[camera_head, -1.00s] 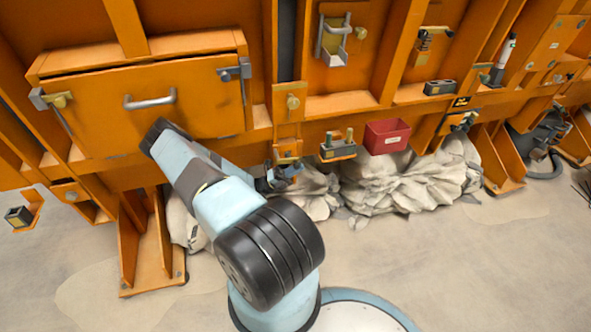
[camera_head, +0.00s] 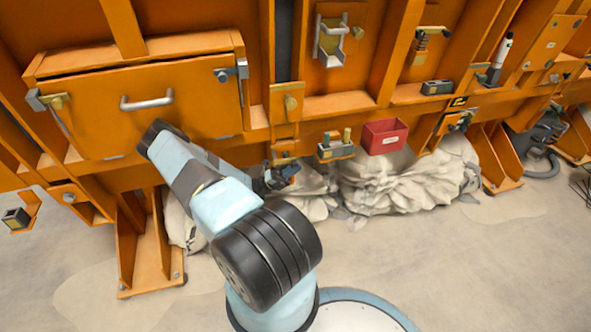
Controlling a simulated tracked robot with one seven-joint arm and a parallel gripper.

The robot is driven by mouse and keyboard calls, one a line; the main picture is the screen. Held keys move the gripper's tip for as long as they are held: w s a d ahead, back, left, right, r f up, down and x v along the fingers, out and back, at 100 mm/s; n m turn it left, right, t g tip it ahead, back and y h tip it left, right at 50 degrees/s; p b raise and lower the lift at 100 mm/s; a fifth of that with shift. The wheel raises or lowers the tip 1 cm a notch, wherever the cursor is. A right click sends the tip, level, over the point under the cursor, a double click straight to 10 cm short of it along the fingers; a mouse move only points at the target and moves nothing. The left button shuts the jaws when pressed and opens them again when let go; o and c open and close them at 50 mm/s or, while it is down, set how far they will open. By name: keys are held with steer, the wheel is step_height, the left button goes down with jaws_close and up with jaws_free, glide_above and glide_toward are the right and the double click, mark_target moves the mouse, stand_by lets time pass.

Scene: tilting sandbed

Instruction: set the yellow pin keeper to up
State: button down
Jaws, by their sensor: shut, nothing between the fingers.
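I cannot tell for certain which fitting is the yellow pin keeper. A plate with a brass-yellow pin (camera_head: 291,103) is on the orange frame right of the drawer. A small orange-yellow bracket (camera_head: 285,149) sits just below it. My gripper (camera_head: 284,176) is small and dark in the picture, just below this bracket and in front of the pale sacks. It looks shut and empty; whether it touches the bracket is unclear. My arm hides part of the area to its left. Another yellow block (camera_head: 57,102) is at the drawer's left edge.
A tray with upright pins (camera_head: 336,150) and a red bin (camera_head: 385,136) are fixed to the right of my gripper. Pale sacks (camera_head: 405,182) lie below them. The drawer handle (camera_head: 147,102) projects at the left. The floor at the right front is clear.

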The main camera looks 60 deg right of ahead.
steer(key=shift+w+a, duration=0.25)
steer(key=shift+w, duration=0.05)
steer(key=w+a+f, duration=0.1)
steer(key=w+f, duration=0.5)
steer(key=f, duration=0.6)
steer(key=shift+f, duration=0.2)
